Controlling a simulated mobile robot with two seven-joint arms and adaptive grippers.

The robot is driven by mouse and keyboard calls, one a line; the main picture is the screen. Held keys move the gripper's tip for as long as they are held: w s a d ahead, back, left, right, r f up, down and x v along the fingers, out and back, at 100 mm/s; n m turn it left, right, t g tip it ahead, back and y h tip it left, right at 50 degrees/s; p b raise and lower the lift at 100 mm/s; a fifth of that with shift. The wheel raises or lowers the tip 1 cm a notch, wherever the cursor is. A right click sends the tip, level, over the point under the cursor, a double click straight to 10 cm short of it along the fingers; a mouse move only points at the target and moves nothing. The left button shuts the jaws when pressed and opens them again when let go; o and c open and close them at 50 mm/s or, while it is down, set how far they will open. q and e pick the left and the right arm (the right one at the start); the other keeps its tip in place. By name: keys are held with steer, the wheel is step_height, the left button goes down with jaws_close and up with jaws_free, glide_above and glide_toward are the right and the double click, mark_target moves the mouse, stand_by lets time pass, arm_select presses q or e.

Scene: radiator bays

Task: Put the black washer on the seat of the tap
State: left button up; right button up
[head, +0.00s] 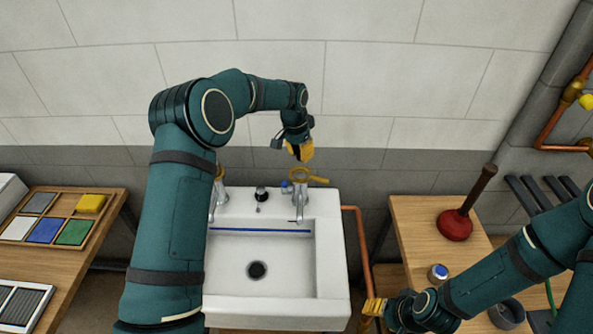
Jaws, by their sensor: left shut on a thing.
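A chrome tap (299,202) stands at the back right of the white sink (333,260), with a yellow part (316,180) at its top. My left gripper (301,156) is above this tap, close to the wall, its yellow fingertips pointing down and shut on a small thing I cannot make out. The black washer does not show clearly; the tap's seat is too small to tell. My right gripper (373,307) is low, right of the sink, far from the tap; its jaw opening cannot be told.
A second tap (220,188) at the back left is partly behind my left arm. A black-topped fitting (261,193) stands between the taps. A plunger (457,222) and a small tin (437,273) stand on the right bench. A sponge tray (20,227) lies left. A copper pipe (359,240) runs beside the sink.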

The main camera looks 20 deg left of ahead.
mark_target(301, 175)
arm_select(q)
step_height(301, 175, down, 7)
steer(key=shift+f, duration=0.1)
stand_by(0.3)
steer(key=o, duration=0.8)
steer(key=shift+o, duration=0.2)
